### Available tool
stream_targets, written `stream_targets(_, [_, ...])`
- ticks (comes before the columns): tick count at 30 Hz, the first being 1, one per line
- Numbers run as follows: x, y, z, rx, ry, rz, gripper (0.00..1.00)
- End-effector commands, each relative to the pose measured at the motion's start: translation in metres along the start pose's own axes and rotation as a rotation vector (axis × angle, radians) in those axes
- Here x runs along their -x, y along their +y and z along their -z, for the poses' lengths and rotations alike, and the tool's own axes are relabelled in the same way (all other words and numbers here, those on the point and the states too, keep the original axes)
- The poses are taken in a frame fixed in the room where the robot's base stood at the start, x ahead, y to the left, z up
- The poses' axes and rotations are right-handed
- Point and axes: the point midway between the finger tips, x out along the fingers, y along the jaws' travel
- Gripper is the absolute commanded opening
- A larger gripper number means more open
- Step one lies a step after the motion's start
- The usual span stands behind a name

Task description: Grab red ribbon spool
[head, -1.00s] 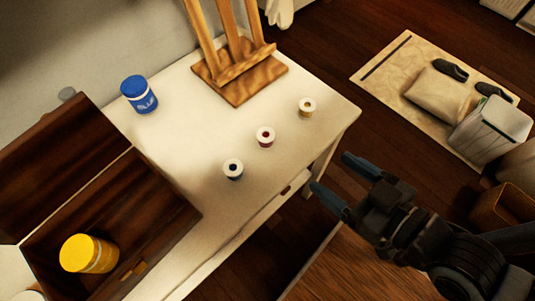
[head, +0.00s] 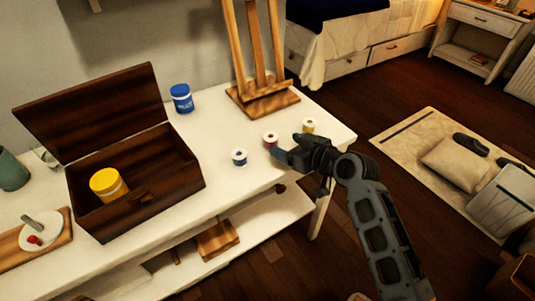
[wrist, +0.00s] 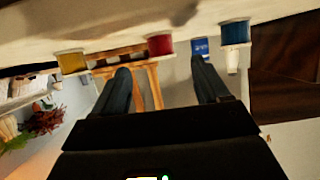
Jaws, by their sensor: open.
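The red ribbon spool (head: 270,138), with white rims, stands on the white table (head: 225,195) between a blue spool (head: 239,157) and a yellow spool (head: 309,126). My gripper (head: 289,148) is open and empty at the table's front side, close to the red spool; its fingers point toward it. In the wrist view, which looks upside down, the red spool (wrist: 160,46) shows between my two fingertips (wrist: 160,68), somewhat beyond them. The yellow spool (wrist: 72,62) is left and the blue spool (wrist: 235,33) right of the fingers. Nothing hides the red spool.
A wooden easel (head: 262,104) and a blue paint jar (head: 182,98) stand behind the spools. An open wooden box (head: 186,185) with a yellow jar (head: 108,184) is at left. A lower shelf (head: 265,212) runs beneath the tabletop. The tabletop around the spools is mostly clear.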

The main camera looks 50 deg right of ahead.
Motion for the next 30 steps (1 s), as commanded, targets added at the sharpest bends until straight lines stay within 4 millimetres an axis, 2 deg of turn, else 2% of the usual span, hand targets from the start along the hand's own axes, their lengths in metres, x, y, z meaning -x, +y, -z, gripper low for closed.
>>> stream_targets(11, [-0.033,0.003,0.003,0.001,0.000,0.003,0.74])
stream_targets(21, [-0.076,0.001,0.004,0.001,0.001,0.003,0.74])
stream_targets(30, [-0.080,0.001,0.003,0.001,0.001,0.003,0.74])
